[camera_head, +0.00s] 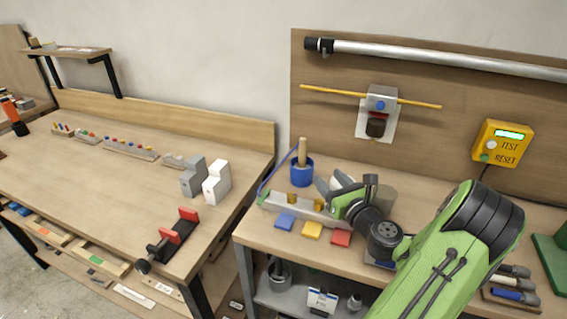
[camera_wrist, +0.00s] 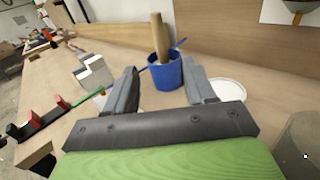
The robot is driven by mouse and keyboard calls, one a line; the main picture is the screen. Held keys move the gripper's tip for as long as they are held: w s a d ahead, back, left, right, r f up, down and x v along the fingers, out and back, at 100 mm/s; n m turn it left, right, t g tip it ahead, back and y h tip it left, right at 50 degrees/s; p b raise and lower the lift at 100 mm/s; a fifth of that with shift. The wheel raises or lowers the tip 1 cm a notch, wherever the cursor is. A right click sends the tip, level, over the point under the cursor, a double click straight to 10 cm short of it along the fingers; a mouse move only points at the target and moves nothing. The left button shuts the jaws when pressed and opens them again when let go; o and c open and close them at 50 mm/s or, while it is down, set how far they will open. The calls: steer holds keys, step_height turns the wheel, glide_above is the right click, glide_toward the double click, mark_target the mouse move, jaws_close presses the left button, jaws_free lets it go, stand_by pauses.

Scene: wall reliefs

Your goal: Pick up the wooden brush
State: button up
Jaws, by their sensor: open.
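The wooden brush (camera_head: 302,151) stands upright in a blue cup (camera_head: 301,176) near the back left of the right-hand bench. Only its pale wooden handle shows; its lower end is hidden in the cup. My gripper (camera_head: 331,186) is just right of the cup in the head view, open and apart from the brush. In the wrist view my gripper (camera_wrist: 162,70) has its fingers spread, with the blue cup (camera_wrist: 160,77) between and beyond the fingertips. The brush handle (camera_wrist: 157,32) rises above the cup there, and nothing is held.
A grey rail (camera_head: 270,204) with blue, yellow and red pieces lies in front of the cup. A back panel (camera_head: 320,75) stands behind, with a yellow test box (camera_head: 501,144). The left bench (camera_head: 110,174) carries white and grey blocks and a red-jawed clamp (camera_head: 172,236).

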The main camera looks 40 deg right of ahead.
mark_target(304, 151)
steer(key=x, duration=1.5)
steer(key=shift+w+r, duration=0.1)
steer(key=shift+w, duration=0.2)
steer(key=shift+s, duration=0.1)
steer(key=shift+c, duration=0.5)
jaws_close()
